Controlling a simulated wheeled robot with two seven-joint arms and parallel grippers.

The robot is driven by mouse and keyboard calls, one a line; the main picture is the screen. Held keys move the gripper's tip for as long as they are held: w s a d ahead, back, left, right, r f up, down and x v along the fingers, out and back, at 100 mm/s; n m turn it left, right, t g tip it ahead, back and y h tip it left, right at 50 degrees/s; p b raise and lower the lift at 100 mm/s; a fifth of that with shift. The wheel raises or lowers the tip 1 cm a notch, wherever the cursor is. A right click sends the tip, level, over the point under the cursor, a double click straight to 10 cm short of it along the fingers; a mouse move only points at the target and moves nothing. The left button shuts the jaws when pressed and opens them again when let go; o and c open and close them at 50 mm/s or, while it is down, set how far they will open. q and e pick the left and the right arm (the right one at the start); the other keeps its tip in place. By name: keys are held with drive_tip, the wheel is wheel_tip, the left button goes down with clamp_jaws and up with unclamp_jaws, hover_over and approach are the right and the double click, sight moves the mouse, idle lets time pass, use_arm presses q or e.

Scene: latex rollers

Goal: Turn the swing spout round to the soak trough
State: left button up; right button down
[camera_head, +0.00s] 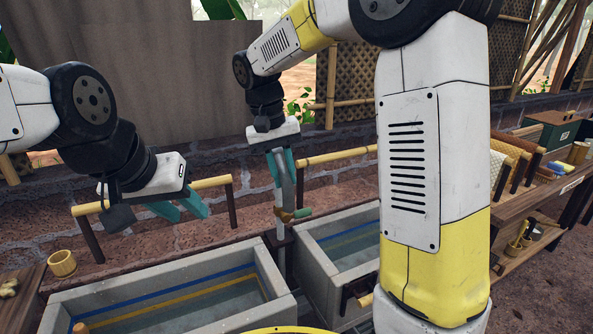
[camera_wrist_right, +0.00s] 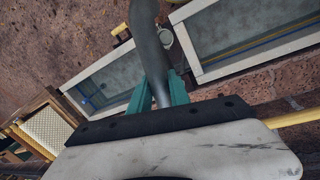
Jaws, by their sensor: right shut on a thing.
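The swing spout (camera_head: 282,185) is a grey pipe on a post between two stone troughs, with a brass tap and green handle (camera_head: 301,213) partway up. My right gripper (camera_head: 281,165) is shut on the pipe's upper part from above; in the right wrist view the spout (camera_wrist_right: 146,40) passes between its teal fingers (camera_wrist_right: 159,92). The gripper hides the pipe's end, so its direction is unclear. The left trough (camera_head: 62,312) and right trough (camera_head: 312,262) hold water; I cannot tell which is the soak trough. My left gripper (camera_head: 180,211) is open and empty above the left trough's back edge.
Bamboo rails (camera_head: 337,156) on dark posts stand behind the troughs. A bamboo cup (camera_head: 62,264) stands at the far left. A wooden bench (camera_head: 535,190) with rollers and a green box (camera_head: 552,131) is at right. My right arm hides part of the right trough.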

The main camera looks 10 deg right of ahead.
drive_tip(key=w+a+m+g, duration=0.1)
drive_tip(key=w+a+m, duration=0.4)
drive_tip(key=a+m, duration=0.4)
drive_tip(key=shift+a+m+g+y, duration=0.3)
drive_tip(key=shift+a+m+g, duration=0.1)
drive_tip(key=shift+a, duration=1.5)
drive_tip(key=shift+w, duration=0.1)
drive_tip(key=shift+r, duration=0.1)
drive_tip(key=c, duration=1.2)
unclamp_jaws()
drive_tip(key=shift+c, duration=0.2)
wheel_tip(320, 180, up, 8)
drive_tip(key=w+a, duration=0.1)
drive_tip(key=shift+f, duration=0.25)
